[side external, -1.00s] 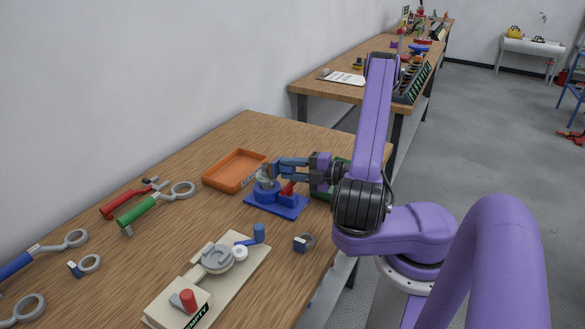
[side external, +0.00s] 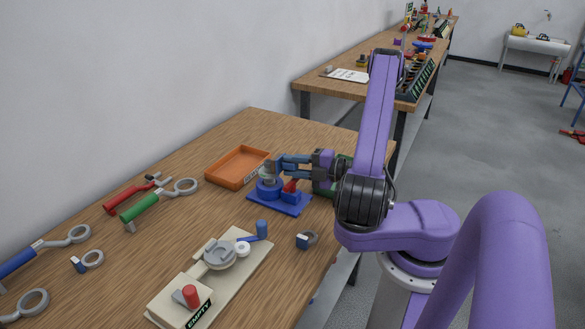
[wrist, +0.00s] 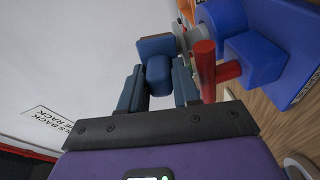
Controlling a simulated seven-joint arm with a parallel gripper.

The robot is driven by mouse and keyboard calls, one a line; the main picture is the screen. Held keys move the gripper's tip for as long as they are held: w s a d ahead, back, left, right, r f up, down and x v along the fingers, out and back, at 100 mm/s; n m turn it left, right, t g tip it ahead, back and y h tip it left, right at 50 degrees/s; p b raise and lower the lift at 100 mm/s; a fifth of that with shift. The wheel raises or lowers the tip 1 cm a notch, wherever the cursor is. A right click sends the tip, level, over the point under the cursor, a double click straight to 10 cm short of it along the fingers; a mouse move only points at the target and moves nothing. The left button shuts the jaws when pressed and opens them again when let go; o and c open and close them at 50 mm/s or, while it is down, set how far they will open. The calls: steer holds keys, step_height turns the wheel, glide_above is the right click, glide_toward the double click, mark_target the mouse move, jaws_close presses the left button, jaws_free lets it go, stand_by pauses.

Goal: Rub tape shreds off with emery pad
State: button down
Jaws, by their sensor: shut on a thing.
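My gripper (wrist: 158,88) is shut on a blue block with a grey-brown face, which I take to be the emery pad (wrist: 155,45). In the side view my gripper (side external: 284,165) reaches in from the right, at the top of a blue fixture (side external: 279,204). The fixture has a round blue post with a pale grey-green top and a red lever (wrist: 204,70). The pad is beside or against that pale top; I cannot tell if they touch. Tape shreds are too small or hidden to make out.
An orange tray (side external: 219,179) lies behind the fixture. A beige board marked EMPTY (side external: 168,303) is nearer the camera. Red (side external: 122,198) and green (side external: 138,207) handled tools lie left.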

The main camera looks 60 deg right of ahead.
steer(key=shift+d, duration=0.4)
steer(key=shift+a, duration=0.1)
stand_by(0.3)
steer(key=shift+a, duration=1.15)
steer(key=shift+d, duration=1.25)
